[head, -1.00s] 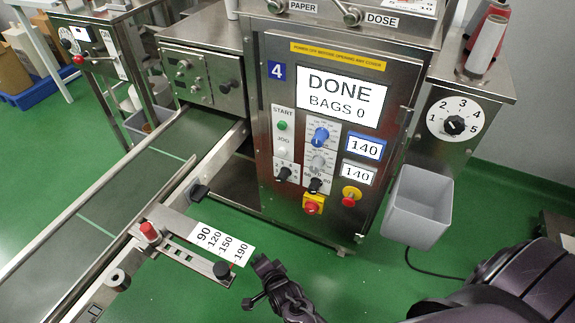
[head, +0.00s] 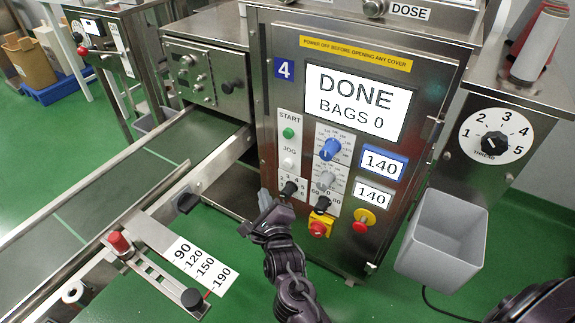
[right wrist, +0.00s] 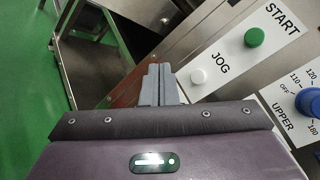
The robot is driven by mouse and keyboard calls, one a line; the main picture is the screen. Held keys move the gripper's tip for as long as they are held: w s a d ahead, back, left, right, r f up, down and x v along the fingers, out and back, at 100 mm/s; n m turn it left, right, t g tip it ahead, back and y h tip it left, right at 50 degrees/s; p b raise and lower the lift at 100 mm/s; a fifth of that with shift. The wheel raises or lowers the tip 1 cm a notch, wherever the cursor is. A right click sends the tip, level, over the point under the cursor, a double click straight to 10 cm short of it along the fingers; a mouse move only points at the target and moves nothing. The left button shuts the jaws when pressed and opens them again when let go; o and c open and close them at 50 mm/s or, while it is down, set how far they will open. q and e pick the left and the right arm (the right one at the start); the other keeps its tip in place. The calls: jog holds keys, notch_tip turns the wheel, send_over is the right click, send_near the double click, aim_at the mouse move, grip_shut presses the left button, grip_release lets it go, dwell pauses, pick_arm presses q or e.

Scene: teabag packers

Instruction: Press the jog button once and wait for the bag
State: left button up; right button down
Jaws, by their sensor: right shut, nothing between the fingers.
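The white jog button (head: 289,164) sits on the machine's front panel, under the green start button (head: 288,133). In the right wrist view the jog button (right wrist: 198,76) lies just right of and beyond my right gripper's fingertips (right wrist: 158,72), apart from them. My right gripper (head: 264,198) is shut and empty, below and left of the jog button in the head view. The display (head: 355,100) reads DONE, BAGS 0. No teabag is visible. My left gripper is out of view.
A conveyor (head: 130,180) with a red-knobbed guide (head: 118,242) and a 90 to 190 scale (head: 200,265) runs at the left. A grey bin (head: 440,245) hangs at the right.

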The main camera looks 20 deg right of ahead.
aim_at(288, 164)
jog(key=shift+w+a+r, duration=0.1)
jog(key=shift+w+r, duration=0.05)
